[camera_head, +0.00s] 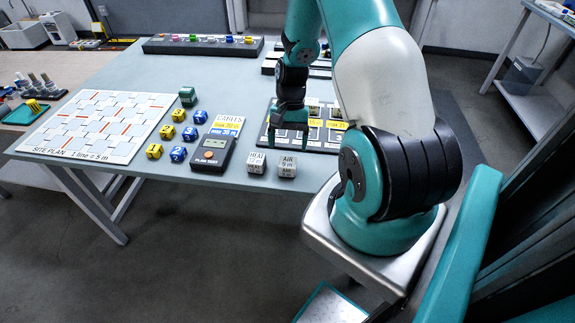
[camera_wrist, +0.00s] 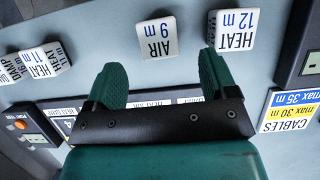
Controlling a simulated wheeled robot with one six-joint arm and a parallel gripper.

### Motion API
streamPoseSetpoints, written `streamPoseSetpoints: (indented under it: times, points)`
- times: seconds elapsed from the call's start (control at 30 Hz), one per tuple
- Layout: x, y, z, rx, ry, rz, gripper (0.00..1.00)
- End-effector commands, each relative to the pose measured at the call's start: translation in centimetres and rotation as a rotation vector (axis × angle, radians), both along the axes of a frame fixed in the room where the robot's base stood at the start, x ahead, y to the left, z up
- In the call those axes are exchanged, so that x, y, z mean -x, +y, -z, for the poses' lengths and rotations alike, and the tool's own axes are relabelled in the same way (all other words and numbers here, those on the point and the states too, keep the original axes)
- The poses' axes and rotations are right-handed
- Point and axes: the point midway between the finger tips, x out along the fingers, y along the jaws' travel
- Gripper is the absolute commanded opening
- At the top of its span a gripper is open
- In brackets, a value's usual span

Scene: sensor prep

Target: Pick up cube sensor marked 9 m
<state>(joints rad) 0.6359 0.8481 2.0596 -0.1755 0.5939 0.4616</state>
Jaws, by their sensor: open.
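The white cube sensor marked AIR 9 m (camera_wrist: 158,38) shows upside down at the top middle of the wrist view. In the head view the same cube (camera_head: 287,166) sits near the table's front edge. My gripper (camera_wrist: 160,64) is open and empty, its two green fingers apart. In the wrist view the cube appears past the fingertips, in line with the space between them. In the head view my gripper (camera_head: 289,138) is above the table, behind the cube. The similar HEAT 12 m cube (camera_wrist: 233,30) is beside it; in the head view this HEAT cube (camera_head: 256,164) is to its left.
HEAT 11 m (camera_wrist: 45,62) and DAMP 16 m (camera_wrist: 10,72) cubes stand at the wrist view's left; my arm hides them in the head view. A dark handheld device (camera_head: 212,152), several blue and yellow cubes and the site plan (camera_head: 95,150) lie left. A dark labelled board (camera_head: 322,140) is behind my gripper.

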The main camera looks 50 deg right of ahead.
Motion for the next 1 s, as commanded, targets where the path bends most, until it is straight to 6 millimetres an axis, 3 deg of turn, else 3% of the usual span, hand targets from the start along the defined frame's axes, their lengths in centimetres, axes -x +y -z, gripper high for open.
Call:
streamPoseSetpoints:
  times: [0.23,0.5,0.8,1.0]
  points:
    - [0.5,0.7,1.7,-0.001,0.001,-0.001,0.79]
    - [1.4,1.9,5.2,-0.001,0.001,-0.001,0.79]
    - [1.5,2.0,5.8,0.001,-0.002,-0.001,0.79]
    - [1.5,2.0,5.8,0.000,-0.002,-0.001,0.33]
